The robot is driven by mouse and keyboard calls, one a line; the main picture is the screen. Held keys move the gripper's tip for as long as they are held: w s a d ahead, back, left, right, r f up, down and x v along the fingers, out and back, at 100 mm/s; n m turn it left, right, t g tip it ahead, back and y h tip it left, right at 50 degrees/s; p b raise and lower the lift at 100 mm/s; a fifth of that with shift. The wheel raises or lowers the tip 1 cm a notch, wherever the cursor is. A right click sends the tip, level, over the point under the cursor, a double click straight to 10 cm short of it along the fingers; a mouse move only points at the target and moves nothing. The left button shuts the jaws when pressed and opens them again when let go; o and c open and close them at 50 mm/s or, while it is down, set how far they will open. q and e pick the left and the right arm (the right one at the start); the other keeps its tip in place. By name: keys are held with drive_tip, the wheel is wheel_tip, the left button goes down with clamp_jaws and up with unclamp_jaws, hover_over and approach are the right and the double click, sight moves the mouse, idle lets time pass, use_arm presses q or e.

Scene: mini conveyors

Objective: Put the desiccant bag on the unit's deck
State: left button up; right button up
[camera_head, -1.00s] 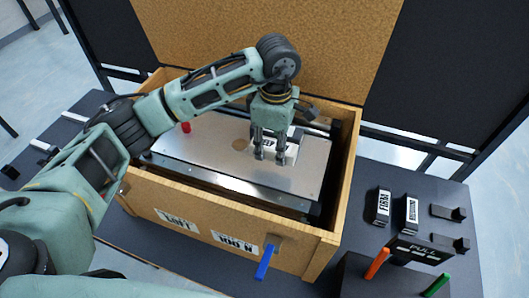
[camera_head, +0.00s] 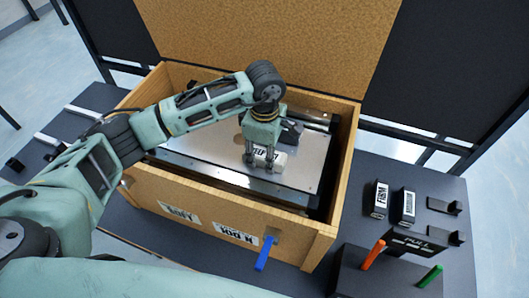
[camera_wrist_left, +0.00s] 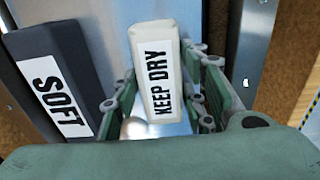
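The desiccant bag (camera_head: 266,155) is a pale block with a black-and-white label. In the left wrist view the bag (camera_wrist_left: 155,50) shows "KEEP DRY" and sits between the two fingers. My left gripper (camera_head: 260,162) appears shut on the bag, though the contact on its right side is hard to see. The bag is low over or on the unit's metal deck (camera_head: 309,160); I cannot tell if it touches. The deck lies inside a wooden crate (camera_head: 210,213). My right gripper is not in view.
A dark block labelled "SOFT" (camera_wrist_left: 60,85) lies beside the bag. Right of the crate are a fuse box (camera_head: 380,199) and a black box with a red-orange lever (camera_head: 373,254) and a green lever (camera_head: 431,276).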

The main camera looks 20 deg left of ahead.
sight(265, 153)
use_arm(q)
drive_tip(key=o, duration=0.4)
drive_tip(key=shift+c, duration=0.2)
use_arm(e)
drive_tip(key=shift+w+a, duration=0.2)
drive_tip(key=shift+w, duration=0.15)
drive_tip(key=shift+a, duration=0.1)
use_arm(q)
drive_tip(key=shift+r, duration=0.1)
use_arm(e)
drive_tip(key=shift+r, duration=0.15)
use_arm(q)
drive_tip(key=shift+r, duration=0.15)
wheel_tip(265, 153, up, 12)
drive_tip(key=b, duration=0.3)
drive_tip(key=shift+b, duration=0.3)
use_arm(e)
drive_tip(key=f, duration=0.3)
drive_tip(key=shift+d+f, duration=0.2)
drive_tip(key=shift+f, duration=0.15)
